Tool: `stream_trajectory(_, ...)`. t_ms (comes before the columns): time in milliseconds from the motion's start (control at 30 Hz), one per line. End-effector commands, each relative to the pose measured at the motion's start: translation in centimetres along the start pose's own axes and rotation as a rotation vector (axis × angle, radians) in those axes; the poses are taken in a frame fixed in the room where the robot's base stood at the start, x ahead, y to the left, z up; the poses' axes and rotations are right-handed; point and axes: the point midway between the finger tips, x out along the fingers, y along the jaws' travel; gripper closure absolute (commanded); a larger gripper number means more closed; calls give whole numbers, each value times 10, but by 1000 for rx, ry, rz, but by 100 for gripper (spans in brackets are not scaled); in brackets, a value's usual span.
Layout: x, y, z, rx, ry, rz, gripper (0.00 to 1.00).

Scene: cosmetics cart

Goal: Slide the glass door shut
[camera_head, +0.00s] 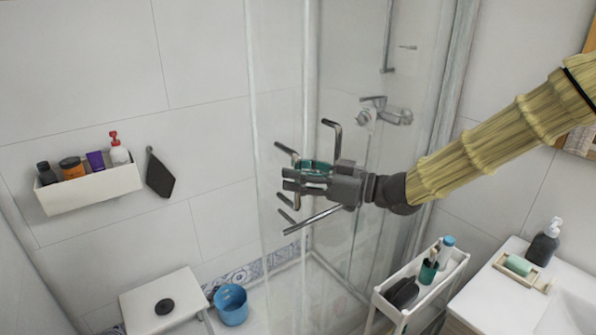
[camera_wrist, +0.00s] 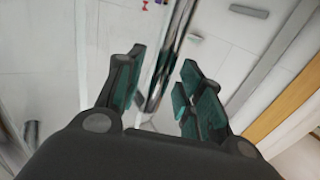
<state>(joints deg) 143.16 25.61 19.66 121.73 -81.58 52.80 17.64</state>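The glass door (camera_head: 280,90) is a clear, pale-edged panel of the shower enclosure, left of my gripper. Metal bar handles show around the gripper: one rises above it (camera_head: 333,135) and one slants below it (camera_head: 312,219). I cannot tell which panel each belongs to. My gripper (camera_head: 300,177) points left at handle height, partly hiding the bars and panel edge. In the wrist view its teal-padded fingers (camera_wrist: 163,80) stand apart. A shiny metal bar (camera_wrist: 167,62) runs through the gap between them; I see no clear contact with either finger.
A white cart (camera_head: 420,290) and the sink counter (camera_head: 500,300) stand below my arm at right. A white stool (camera_head: 140,305) and a blue bucket (camera_head: 231,305) are at lower left. A wall shelf (camera_head: 95,190) holds several bottles. A shower tap (camera_head: 392,116) is behind the glass.

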Motion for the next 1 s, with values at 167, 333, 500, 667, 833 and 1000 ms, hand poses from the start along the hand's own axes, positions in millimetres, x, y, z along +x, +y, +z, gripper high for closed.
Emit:
stream_trajectory(167,3,0,0,-1,0,0,63)
stream_trajectory(333,2,0,0,0,0,1,63)
stream_trajectory(500,2,0,0,0,0,1,94)
stream_trajectory(667,2,0,0,0,0,1,100)
stream_trajectory(833,4,-1,1,0,-1,-1,100)
stream_trajectory(1000,22,-10,3,0,-2,-11,100)
